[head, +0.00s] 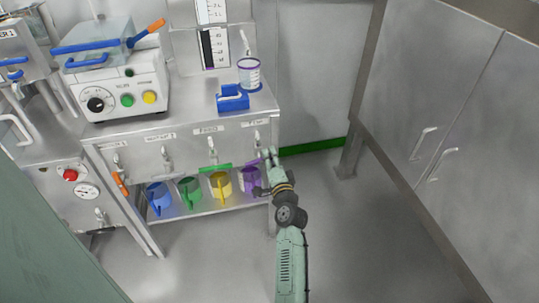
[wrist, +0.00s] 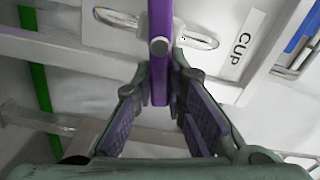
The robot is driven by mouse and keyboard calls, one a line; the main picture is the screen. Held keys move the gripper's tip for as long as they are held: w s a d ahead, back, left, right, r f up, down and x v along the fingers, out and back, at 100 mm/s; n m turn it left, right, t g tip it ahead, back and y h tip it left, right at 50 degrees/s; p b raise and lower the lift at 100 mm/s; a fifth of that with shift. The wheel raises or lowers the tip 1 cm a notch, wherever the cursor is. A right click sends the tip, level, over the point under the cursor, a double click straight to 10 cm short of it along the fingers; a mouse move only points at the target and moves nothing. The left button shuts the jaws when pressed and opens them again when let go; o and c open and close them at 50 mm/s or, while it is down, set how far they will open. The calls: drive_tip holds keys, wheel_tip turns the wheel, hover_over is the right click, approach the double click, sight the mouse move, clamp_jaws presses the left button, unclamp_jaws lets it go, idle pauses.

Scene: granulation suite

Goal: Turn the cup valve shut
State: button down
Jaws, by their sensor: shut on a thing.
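The cup valve's purple lever (wrist: 160,80) runs up the wrist view between my fingers, with a round grey pivot (wrist: 159,46) on it. A metal pipe fitting (wrist: 196,38) and a white label reading CUP (wrist: 248,44) are beside it. In the head view the purple lever (head: 252,162) lies below the rightmost tap (head: 257,138) on the bench front, left of my gripper (head: 268,160). In the wrist view my gripper (wrist: 165,98) is shut on the lever, a finger pad on each side.
Blue, green, yellow and purple jugs (head: 251,181) stand on the lower shelf below the taps. Steel cabinets (head: 430,110) are at right. The floor (head: 350,235) between is clear.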

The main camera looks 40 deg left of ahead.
drive_tip(key=shift+f+m, duration=0.25)
drive_tip(key=shift+m, duration=0.45)
drive_tip(key=shift+f+m, duration=0.2)
drive_tip(key=shift+m, duration=0.5)
drive_tip(key=c, duration=1.6)
unclamp_jaws()
drive_tip(key=shift+d, duration=0.1)
drive_tip(key=v, duration=1.2)
